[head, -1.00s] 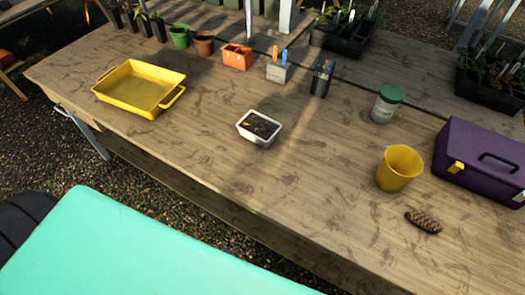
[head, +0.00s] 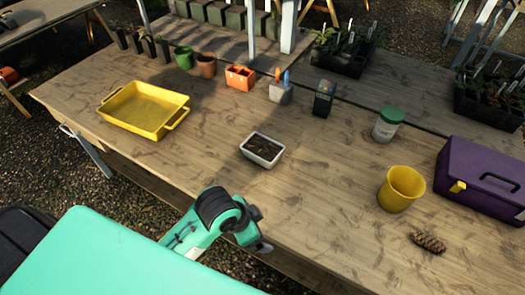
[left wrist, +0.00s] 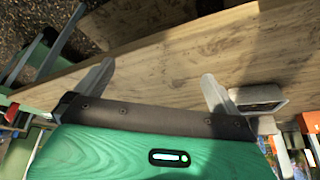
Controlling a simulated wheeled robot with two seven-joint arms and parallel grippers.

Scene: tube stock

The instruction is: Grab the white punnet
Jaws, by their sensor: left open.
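The white punnet (head: 262,150) is a small white rectangular tub with dark contents, standing upright near the middle of the wooden table in the head view. In the left wrist view a white tub that looks like the punnet (left wrist: 258,98) shows just beyond and right of the right-hand finger. My left gripper (left wrist: 155,85) is open, with its two grey fingers apart and nothing between them. In the head view my left arm shows at the table's front edge, below and apart from the punnet; its fingers are not clear there. My right gripper is in no view.
A yellow tray (head: 145,112) is left of the punnet. A yellow cup (head: 401,189), a pine cone (head: 428,243) and a purple toolbox (head: 484,180) are to the right. A green-lidded jar (head: 388,124) and an orange container (head: 240,78) stand behind. Table around the punnet is clear.

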